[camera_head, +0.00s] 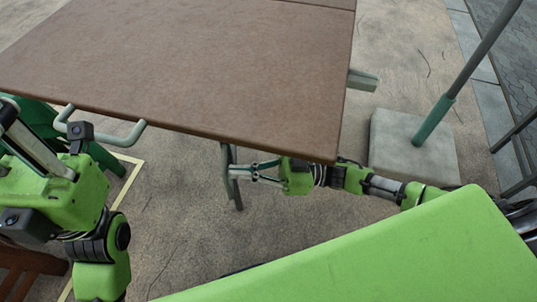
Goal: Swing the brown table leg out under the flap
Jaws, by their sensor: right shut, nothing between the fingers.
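The brown table top (190,60) fills the upper left, with a seam near its top edge. A grey-green leg (229,178) shows below its front edge; its upper part is hidden by the top. My right gripper (240,174) reaches in from the right just below the edge. It is shut with nothing held, its tips right beside the leg; I cannot tell whether they touch it. A grey bent handle (105,140) sticks out from the front edge at left. My left arm stands near it; its fingers are not clear.
A concrete block (412,150) bearing a slanted pole (470,65) stands right of the table. A grey bar (365,80) juts from under the table's right side. Dark green and brown furniture sits at far left.

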